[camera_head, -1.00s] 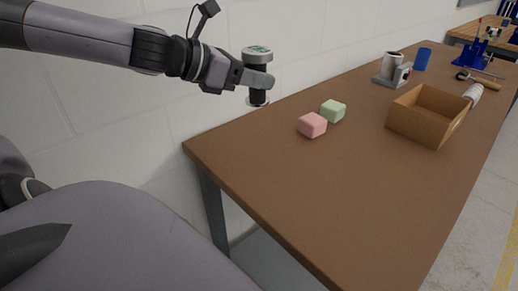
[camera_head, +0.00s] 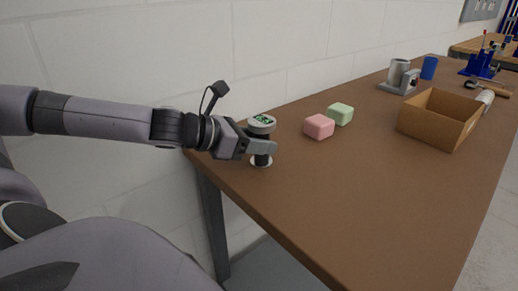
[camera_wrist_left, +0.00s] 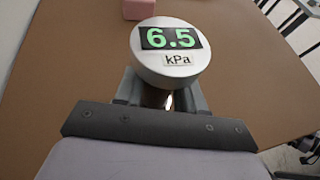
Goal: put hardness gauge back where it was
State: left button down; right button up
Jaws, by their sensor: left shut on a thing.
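The hardness gauge (camera_head: 262,122) is upright, with a round display head, a dark body and a pale disc foot (camera_head: 261,161). My left gripper (camera_head: 262,146) is shut around its body, over the near left end of the table. The foot appears at or just above the tabletop; I cannot tell if it touches. In the left wrist view the gauge display (camera_wrist_left: 168,45) reads 6.5 kPa, and the fingers (camera_wrist_left: 165,98) are on either side of the body below the head. My right gripper is not in view.
The brown table (camera_head: 350,190) has free room in front. A pink foam block (camera_head: 319,126) and a green one (camera_head: 341,114) lie right of the gauge. Beyond are an open cardboard box (camera_head: 437,120), a grey device (camera_head: 400,78) and a blue cup (camera_head: 429,67). A white wall runs behind.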

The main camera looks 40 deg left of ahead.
pick_arm(q)
jog(key=shift+f, duration=0.1)
jog(key=c, duration=0.7)
grip_release()
jog(key=shift+o, duration=0.2)
jog(key=shift+s+a+r, duration=0.2)
jog(key=shift+s+r, duration=0.05)
jog(key=shift+s, duration=0.25)
jog(key=b+v, duration=0.1)
jog(key=v, duration=1)
jog(key=shift+b, duration=0.35)
jog(key=shift+d, duration=0.1)
